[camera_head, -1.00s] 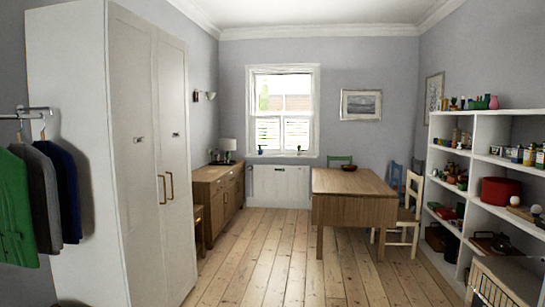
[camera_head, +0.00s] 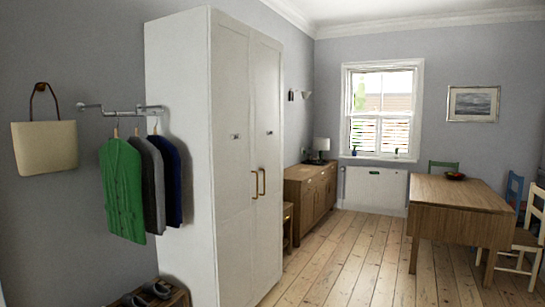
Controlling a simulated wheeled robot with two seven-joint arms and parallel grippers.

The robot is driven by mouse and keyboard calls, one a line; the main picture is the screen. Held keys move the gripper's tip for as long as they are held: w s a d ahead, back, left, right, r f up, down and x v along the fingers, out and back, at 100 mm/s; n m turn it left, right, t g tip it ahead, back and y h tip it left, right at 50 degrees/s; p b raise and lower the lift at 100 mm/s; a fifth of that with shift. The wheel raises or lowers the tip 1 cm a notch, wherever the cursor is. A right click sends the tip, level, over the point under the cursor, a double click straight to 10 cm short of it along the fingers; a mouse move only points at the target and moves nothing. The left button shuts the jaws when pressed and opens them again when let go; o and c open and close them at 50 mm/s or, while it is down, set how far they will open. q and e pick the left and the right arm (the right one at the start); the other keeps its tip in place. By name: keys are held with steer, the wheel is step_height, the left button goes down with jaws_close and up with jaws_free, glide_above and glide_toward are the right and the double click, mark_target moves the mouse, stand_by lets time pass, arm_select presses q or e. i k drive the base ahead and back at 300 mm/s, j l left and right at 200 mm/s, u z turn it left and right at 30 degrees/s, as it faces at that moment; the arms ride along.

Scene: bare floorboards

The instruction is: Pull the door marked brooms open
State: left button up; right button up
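A tall white wardrobe (camera_head: 180,150) stands left of centre in the head view. It has two narrow doors side by side, a left door (camera_head: 232,180) and a right door (camera_head: 267,160). Each door has a small label, the left label (camera_head: 235,136) and the right label (camera_head: 269,133), too small to read. A brass handle sits on each door near the middle seam, the left handle (camera_head: 256,185) and the right handle (camera_head: 263,182). Both doors look shut. Neither of my grippers is in view.
Coats (camera_head: 124,190) hang on a wall rail (camera_head: 120,109) left of the wardrobe, beside a cream bag (camera_head: 45,148). A shoe rack (camera_head: 150,294) stands below. A wooden sideboard (camera_head: 309,190) and a table (camera_head: 460,208) stand farther back. The floorboards (camera_head: 345,260) between are clear.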

mark_target(269, 53)
steer(key=i+l, duration=0.1)
steer(key=i, duration=2.8)
